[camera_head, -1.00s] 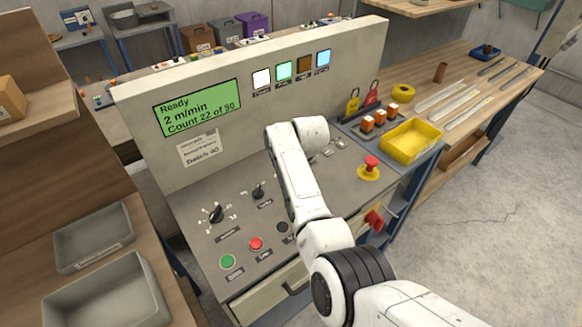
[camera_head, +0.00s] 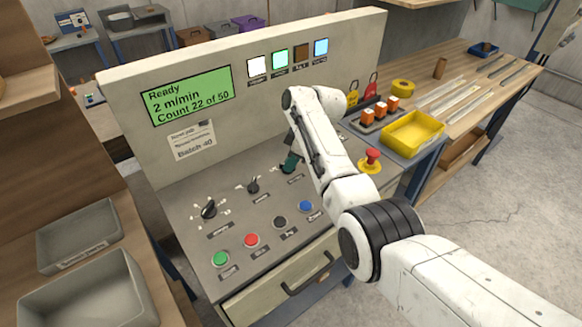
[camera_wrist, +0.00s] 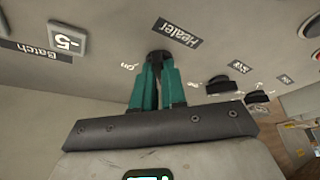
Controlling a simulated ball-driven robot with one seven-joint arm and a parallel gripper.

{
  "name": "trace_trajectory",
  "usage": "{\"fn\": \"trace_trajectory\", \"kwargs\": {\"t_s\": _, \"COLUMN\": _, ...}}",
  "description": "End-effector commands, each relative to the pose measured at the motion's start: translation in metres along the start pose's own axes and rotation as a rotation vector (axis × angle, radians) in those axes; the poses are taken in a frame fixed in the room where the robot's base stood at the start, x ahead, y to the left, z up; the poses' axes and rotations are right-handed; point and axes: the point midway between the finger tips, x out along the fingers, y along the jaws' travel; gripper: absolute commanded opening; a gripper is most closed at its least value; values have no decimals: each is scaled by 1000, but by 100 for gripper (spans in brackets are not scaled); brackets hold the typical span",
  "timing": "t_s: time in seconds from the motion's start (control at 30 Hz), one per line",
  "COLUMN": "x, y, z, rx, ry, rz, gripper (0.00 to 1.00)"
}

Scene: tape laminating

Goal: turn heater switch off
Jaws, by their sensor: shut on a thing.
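The heater switch (camera_wrist: 158,54) is a small dark knob in the wrist view, beside the "Heater" label (camera_wrist: 175,32). My gripper (camera_wrist: 157,68) has green fingers that are closed on the knob, one on each side, and they hide most of it. Small position marks show on both sides of the fingers, and the switch's exact angle cannot be read. In the head view my gripper (camera_head: 291,163) points down at the sloping grey control panel (camera_head: 178,222), right of two black knobs. The switch itself is hidden there.
A rotary selector (camera_head: 209,209) and a second knob (camera_head: 253,186) stand left of my gripper. Green (camera_head: 220,258), red, black and blue buttons line the panel's front. A red emergency stop (camera_head: 372,157) and a yellow tray (camera_head: 413,135) lie to the right. The display (camera_head: 187,95) reads "Ready".

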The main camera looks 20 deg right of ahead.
Motion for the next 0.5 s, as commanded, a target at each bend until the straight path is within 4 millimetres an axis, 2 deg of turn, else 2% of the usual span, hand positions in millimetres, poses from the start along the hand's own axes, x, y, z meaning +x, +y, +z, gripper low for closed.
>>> {"fn": "trace_trajectory", "kwargs": {"t_s": 0.5, "x": 1, "y": 0, "z": 0, "rx": -85, "ry": -2, "rz": -37, "gripper": 0}}
